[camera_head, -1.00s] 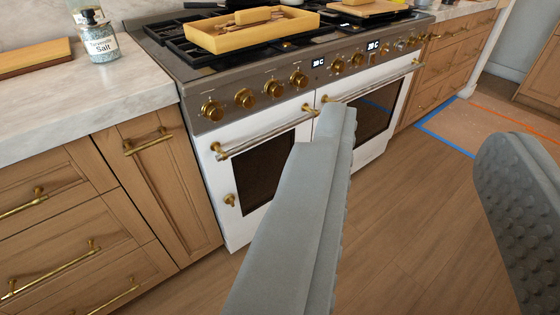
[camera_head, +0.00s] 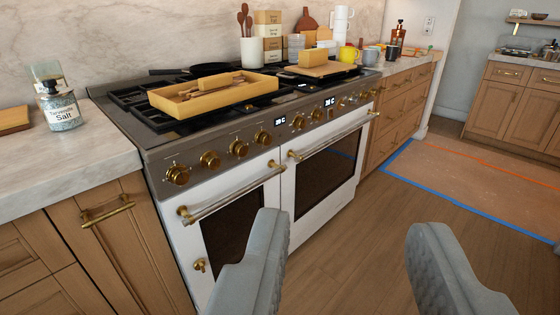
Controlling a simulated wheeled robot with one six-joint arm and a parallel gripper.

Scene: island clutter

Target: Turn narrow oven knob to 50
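The white range has two oven doors. The left door (camera_head: 233,228) is narrower, and the wider door (camera_head: 330,172) is at its right. Brass knobs line the grey front panel: a left group with the far-left knob (camera_head: 178,174), a second knob (camera_head: 210,160), a third knob (camera_head: 239,149) and a fourth knob (camera_head: 263,138), then more to the right. Two small displays are lit, a left display (camera_head: 280,121) and a right display (camera_head: 329,102); their digits are too small to read surely. My gripper (camera_head: 345,232) is open and empty, in front of the range, apart from the knobs.
A wooden tray (camera_head: 205,99) and a board (camera_head: 320,69) sit on the cooktop. Brass door handles (camera_head: 232,194) stick out below the knobs. A salt jar (camera_head: 61,108) stands on the left counter. The wooden floor (camera_head: 370,250) in front is clear.

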